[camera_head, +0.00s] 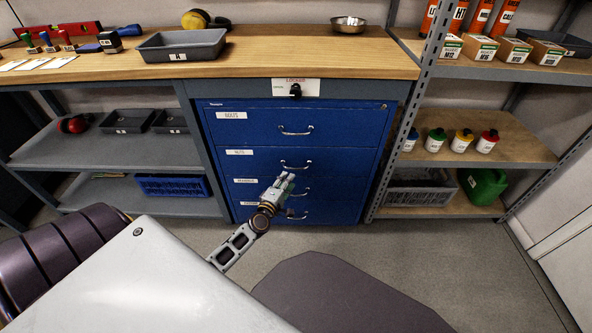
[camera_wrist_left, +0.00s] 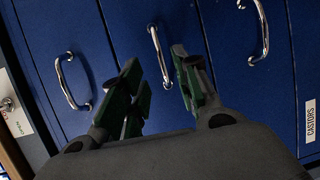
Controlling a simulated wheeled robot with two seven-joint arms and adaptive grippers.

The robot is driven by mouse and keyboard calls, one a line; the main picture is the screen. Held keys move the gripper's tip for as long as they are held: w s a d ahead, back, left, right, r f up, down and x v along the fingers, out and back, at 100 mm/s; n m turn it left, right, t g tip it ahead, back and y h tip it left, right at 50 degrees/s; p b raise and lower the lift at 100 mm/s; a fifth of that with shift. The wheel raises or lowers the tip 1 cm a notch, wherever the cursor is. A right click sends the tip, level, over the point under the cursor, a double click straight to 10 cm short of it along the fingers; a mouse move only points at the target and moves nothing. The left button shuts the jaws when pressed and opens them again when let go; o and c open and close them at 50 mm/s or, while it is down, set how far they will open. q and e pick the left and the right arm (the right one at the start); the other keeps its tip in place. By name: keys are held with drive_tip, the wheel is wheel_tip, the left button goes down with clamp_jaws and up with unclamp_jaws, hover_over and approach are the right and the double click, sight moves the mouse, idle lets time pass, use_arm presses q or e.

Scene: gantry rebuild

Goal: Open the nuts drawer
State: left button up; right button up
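The blue drawer cabinet (camera_head: 350,120) stands under the bench with its drawers shut. The nuts drawer (camera_head: 345,160) is second from the top, with a white label (camera_head: 239,152) and a metal bow handle (camera_head: 296,167). In the left wrist view, turned sideways, that handle (camera_wrist_left: 156,45) is the middle one of three. My left gripper (camera_head: 287,177) is open and empty in front of the cabinet. In the wrist view its fingertips (camera_wrist_left: 158,68) lie on either side of the nuts handle's near end; contact cannot be told. My right gripper is out of view.
Other handles sit above, on the bolts drawer (camera_head: 296,130), and below, on the washers drawer (camera_head: 345,188). Shelving (camera_head: 480,150) stands right, bench shelves (camera_head: 110,152) left. The grey floor (camera_head: 440,245) in front is clear.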

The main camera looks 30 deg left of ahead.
sight(296, 169)
use_arm(q)
drive_tip(key=shift+w+a+f+b, duration=0.15)
drive_tip(key=shift+w+a+b, duration=0.1)
drive_tip(key=shift+w, duration=1.25)
drive_tip(key=shift+w+a+f+b, duration=0.15)
drive_tip(key=shift+w+a+b, duration=0.05)
drive_tip(key=shift+w, duration=1.3)
drive_tip(key=shift+w+a+f+b, duration=0.15)
drive_tip(key=shift+w+a+b, duration=0.1)
drive_tip(key=shift+w, duration=1.25)
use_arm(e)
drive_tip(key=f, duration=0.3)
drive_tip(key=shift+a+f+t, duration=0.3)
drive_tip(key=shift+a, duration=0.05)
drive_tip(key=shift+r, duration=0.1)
use_arm(q)
clamp_jaws()
